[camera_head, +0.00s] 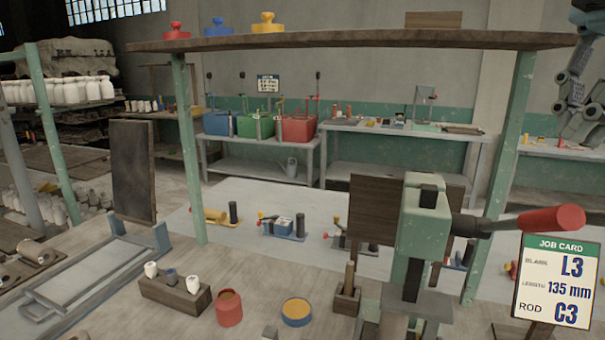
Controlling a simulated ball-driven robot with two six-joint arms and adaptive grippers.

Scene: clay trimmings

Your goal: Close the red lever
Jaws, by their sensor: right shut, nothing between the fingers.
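The red lever (552,218) is a red grip on a dark arm, sticking out to the right from the side of a green press (424,228). It is close to level, its red end slightly raised. My right gripper (588,18) is at the upper right edge, its fingers pointing up. It is shut and empty, well above the lever and apart from it. Part of it is cut off by the frame edge. My left gripper is not in view.
A job card (555,282) stands just below the lever's red end. A wooden shelf (350,40) on green posts spans above the bench. A red pot (229,308), a round tin (296,312) and a wooden block (175,296) with small items stand left of the press.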

